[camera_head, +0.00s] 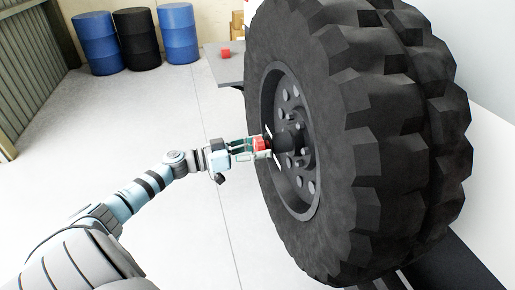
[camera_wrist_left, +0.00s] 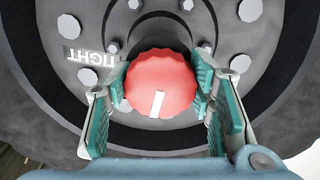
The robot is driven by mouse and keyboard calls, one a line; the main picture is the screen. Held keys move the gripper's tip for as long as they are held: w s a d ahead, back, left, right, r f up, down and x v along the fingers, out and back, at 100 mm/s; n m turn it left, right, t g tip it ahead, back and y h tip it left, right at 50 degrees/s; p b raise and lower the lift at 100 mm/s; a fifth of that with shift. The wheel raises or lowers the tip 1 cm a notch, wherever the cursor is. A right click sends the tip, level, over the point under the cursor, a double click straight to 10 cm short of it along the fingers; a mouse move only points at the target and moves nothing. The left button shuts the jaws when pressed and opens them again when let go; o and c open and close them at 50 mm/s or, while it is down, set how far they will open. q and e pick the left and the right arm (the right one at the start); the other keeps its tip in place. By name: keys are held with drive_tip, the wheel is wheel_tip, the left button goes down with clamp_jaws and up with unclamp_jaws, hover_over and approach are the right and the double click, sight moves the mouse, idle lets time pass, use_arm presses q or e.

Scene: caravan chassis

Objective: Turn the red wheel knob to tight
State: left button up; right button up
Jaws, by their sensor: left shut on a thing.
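The red wheel knob (camera_wrist_left: 160,75) is round with a scalloped edge and a white mark, which points toward the bottom of the left wrist view. It sits at the hub of the large black wheel (camera_head: 300,70). My left gripper (camera_wrist_left: 160,92) has its teal-padded fingers on both sides of the knob and is shut on it. In the head view the left gripper (camera_head: 265,146) reaches the hub from the left, with part of the red knob (camera_head: 260,144) showing between its fingers. A "TIGHT" label (camera_wrist_left: 88,56) is left of the knob, upside down. My right gripper is not in view.
Wheel nuts (camera_wrist_left: 250,10) surround the hub. Blue and black barrels (camera_head: 137,40) stand at the back left. The floor left of the wheel is clear.

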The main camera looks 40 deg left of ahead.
use_arm(q)
drive_tip(key=shift+m, duration=0.4)
drive_tip(key=m, duration=0.3)
drive_tip(key=shift+a+m, duration=0.1)
drive_tip(key=shift+m, duration=0.3)
drive_tip(key=m, duration=0.4)
drive_tip(key=shift+w+b, duration=0.1)
drive_tip(key=shift+b, duration=0.2)
drive_tip(key=m+b, duration=0.1)
drive_tip(key=m, duration=0.4)
drive_tip(key=shift+a, duration=0.1)
drive_tip(key=m+b, duration=0.1)
drive_tip(key=m, duration=0.3)
drive_tip(key=shift+r, duration=0.15)
drive_tip(key=shift+m, duration=0.3)
drive_tip(key=o, duration=1.2)
